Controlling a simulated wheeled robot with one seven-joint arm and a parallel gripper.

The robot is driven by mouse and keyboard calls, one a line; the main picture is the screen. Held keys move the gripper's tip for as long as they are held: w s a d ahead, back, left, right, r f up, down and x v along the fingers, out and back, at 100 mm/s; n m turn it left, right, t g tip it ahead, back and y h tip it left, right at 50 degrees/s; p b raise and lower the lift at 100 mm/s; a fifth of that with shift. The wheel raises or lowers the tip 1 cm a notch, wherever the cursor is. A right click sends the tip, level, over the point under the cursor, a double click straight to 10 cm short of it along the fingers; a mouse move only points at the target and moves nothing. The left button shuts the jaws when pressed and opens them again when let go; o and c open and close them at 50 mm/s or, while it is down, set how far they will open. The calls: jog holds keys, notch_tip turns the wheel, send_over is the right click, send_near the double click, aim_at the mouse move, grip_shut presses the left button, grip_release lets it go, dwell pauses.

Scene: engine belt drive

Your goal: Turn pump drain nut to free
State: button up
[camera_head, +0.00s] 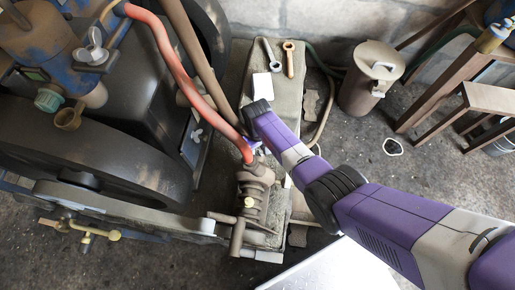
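The pump (255,183) is a ribbed, rusty-brown body at the lower middle of the view, with a red hose (165,52) running down into its top. A small brass-coloured fitting (248,202) shows on the pump's front, but I cannot tell whether it is the drain nut. My purple and grey arm reaches in from the lower right. My gripper (253,145) is at the arm's far end, just above the pump and close to the lower end of the hose. The arm hides most of it, and I cannot see whether its fingers hold anything.
A large engine with a dark wheel (90,155) fills the left. A lidded metal can (366,85) and a wooden stool (462,95) stand at right. The floor between is mostly clear.

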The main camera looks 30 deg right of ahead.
jog(key=shift+o, duration=0.2)
dwell(0.3)
jog(key=m+b, duration=0.1)
jog(key=m, duration=0.3)
jog(key=shift+f, duration=0.1)
jog(key=m+b, duration=0.1)
jog(key=m, duration=0.3)
jog(key=shift+m, duration=0.4)
notch_tip(320, 180, up, 8)
jog(key=p, duration=0.3)
jog(key=w+r+n+t, duration=0.1)
jog(key=w+t, duration=0.3)
notch_tip(320, 180, up, 4)
jog(key=n+t+p, duration=0.2)
jog(key=n+t, duration=0.1)
jog(key=t, duration=0.2)
send_over(257, 151)
jog(key=s, duration=0.5)
jog(key=s+r+n+t+p, duration=0.1)
jog(key=s+r+t+p, duration=0.2)
jog(key=s+r, duration=1.1)
jog(key=shift+s+p, duration=1.1)
jog(key=shift+s, duration=0.15)
